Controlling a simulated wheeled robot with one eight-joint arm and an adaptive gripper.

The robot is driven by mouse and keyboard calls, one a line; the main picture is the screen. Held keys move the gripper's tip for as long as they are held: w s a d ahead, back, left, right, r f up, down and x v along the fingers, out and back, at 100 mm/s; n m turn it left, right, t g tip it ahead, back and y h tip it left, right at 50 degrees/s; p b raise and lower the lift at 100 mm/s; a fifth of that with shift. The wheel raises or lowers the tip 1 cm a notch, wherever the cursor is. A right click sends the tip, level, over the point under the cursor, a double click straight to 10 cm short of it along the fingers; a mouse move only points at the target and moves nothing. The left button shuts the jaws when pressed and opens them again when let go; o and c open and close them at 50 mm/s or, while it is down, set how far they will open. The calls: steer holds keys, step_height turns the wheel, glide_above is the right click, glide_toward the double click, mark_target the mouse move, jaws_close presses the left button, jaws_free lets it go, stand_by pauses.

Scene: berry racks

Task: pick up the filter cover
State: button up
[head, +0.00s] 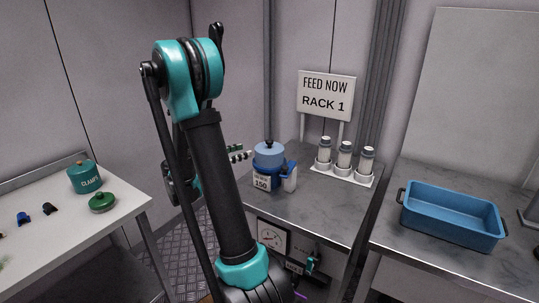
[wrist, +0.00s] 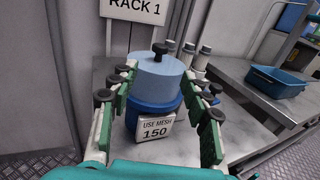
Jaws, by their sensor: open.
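The filter cover (head: 268,151) is a light blue round lid with a black knob on top. It sits on a dark blue filter body (wrist: 150,108) with a white tag reading "USE MESH 150". In the wrist view, the cover (wrist: 158,78) is in the centre, its knob upright. My gripper (wrist: 161,72) is open and empty, with a green-padded finger on each side of the cover in the picture. Whether the fingers touch it I cannot tell. In the head view, my gripper (head: 242,154) reaches in just left of the cover, partly hidden by my arm.
A "FEED NOW RACK 1" sign (head: 325,95) stands behind. A blue tray (head: 450,231) is right. The left table (head: 68,232) holds a teal "CLAMPS" pot (head: 85,177) and a green knobbed disc (head: 103,203).

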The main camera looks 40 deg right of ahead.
glide_toward(277, 145)
steer(key=d, duration=0.1)
steer(key=d+r, duration=0.1)
steer(key=d, duration=0.1)
steer(key=d+r, duration=0.1)
steer(key=shift+s+d+r, duration=0.1)
steer(key=shift+d+r, duration=0.1)
steer(key=shift+d, duration=0.1)
steer(key=shift+d+r, duration=0.15)
steer(key=shift+d, duration=1.2)
steer(key=shift+d+r, duration=0.1)
steer(key=shift+d, duration=1.2)
jaws_close()
